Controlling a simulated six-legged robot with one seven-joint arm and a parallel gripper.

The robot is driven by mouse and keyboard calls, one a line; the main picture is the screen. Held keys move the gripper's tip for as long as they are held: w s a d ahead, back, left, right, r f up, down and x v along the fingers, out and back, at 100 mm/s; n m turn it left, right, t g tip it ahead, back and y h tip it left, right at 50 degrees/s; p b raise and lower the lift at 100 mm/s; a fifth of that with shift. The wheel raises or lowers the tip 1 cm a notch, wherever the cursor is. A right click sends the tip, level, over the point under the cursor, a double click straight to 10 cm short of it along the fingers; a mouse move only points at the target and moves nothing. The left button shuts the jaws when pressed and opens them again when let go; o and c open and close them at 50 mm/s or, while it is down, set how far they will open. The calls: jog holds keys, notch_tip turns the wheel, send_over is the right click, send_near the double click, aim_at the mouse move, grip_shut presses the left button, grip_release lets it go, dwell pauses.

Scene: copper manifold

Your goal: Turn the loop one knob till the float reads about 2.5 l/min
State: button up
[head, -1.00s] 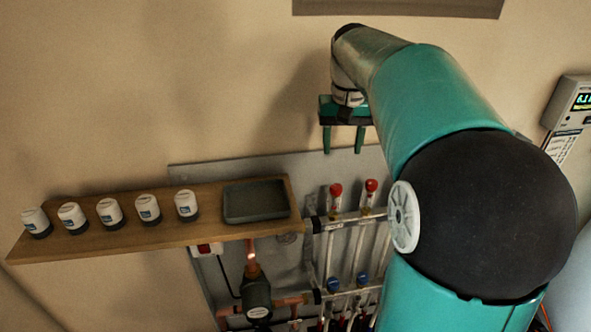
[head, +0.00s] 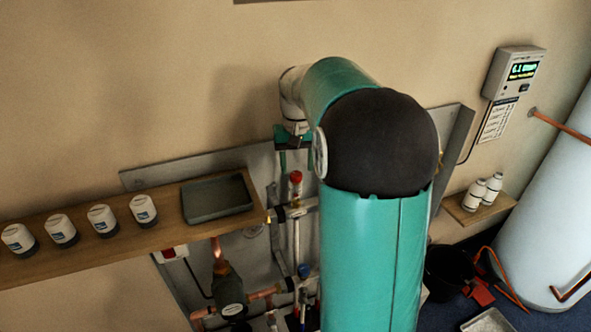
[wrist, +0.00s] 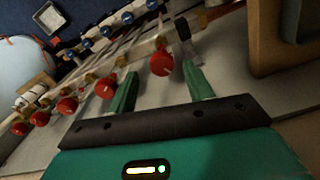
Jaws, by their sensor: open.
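My gripper (head: 294,160) hangs just above a red knob (head: 295,177) at the top of the pipe manifold on the grey wall plate. In the wrist view my gripper (wrist: 161,72) is open, its two green fingers spread and empty. The nearest red knob (wrist: 162,62) appears between the fingertips; I cannot tell whether they touch it. A second red knob (wrist: 105,88) and several more run in a row to the left. I see no label saying which knob is loop one. The float and its scale cannot be read; my arm hides most of the manifold in the head view.
A wooden shelf (head: 110,245) with several white-capped pots and a dark tray (head: 216,198) juts out left of the manifold. A pump (head: 230,293) sits below it. A lit wall meter (head: 514,73) and a white tank (head: 555,220) stand at right. Blue knobs (wrist: 127,18) line the lower rail.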

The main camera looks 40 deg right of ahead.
jog(key=shift+a+f, duration=0.1)
jog(key=shift+f, duration=1.15)
jog(key=c, duration=1)
jog(key=shift+o, duration=0.2)
jog(key=shift+n, duration=0.4)
jog(key=n, duration=0.4)
jog(key=shift+r, duration=0.1)
jog(key=n, duration=0.6)
jog(key=shift+w, duration=0.1)
